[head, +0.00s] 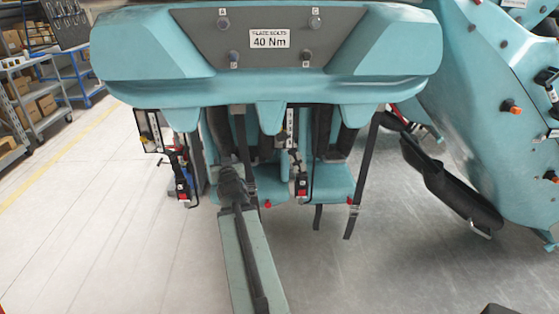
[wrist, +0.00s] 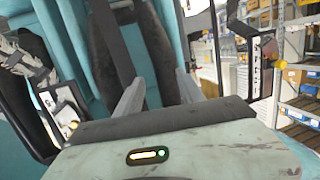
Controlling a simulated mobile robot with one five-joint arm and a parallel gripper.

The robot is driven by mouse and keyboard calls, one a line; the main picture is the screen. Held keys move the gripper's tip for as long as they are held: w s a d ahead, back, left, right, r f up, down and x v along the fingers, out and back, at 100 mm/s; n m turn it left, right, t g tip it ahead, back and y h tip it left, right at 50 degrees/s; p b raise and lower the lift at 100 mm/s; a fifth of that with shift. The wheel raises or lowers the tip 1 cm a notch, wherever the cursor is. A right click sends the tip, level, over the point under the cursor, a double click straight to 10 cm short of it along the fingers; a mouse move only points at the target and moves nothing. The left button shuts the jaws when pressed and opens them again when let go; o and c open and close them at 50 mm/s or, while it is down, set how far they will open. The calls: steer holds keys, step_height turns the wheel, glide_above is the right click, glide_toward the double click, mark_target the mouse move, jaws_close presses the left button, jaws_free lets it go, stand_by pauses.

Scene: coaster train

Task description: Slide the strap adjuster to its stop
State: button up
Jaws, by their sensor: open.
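Dark straps hang at the two teal seats under the car front in the head view: one beside my arm (head: 250,155), one at the right (head: 362,165) with a loose tail. In the wrist view a dark strap (wrist: 111,40) runs down over the seat toward my left finger. I cannot make out the strap adjuster for certain. My gripper (wrist: 158,92) shows two grey fingers spread apart, with the dark seat pad behind them and nothing visibly held. In the head view my gripper (head: 229,165) is at the left seat, its fingertips hard to see.
The teal car front with a 40 Nm plate (head: 269,39) overhangs the seats. Black latches with red parts hang at the left (head: 182,185) and middle (head: 300,185). A teal structure (head: 500,120) stands right. Shelves (head: 35,100) are far left. The floor at left is clear.

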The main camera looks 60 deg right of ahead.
steer(key=s+d+r+m+t+h+b, duration=0.1)
steer(key=s+d+r+h+b, duration=0.2)
steer(key=s+d, duration=0.4)
steer(key=s+d+r+m+h+b, duration=0.1)
steer(key=s+d+r+h+b, duration=0.1)
steer(key=s+d+h, duration=0.5)
steer(key=w+d+r+y+p, duration=0.1)
steer(key=d+r+y+p, duration=0.1)
steer(key=d+r+p, duration=0.1)
steer(key=shift+w+d+y, duration=0.1)
steer(key=shift+w+y, duration=0.2)
steer(key=shift+w, duration=0.1)
jaws_close()
stand_by(0.4)
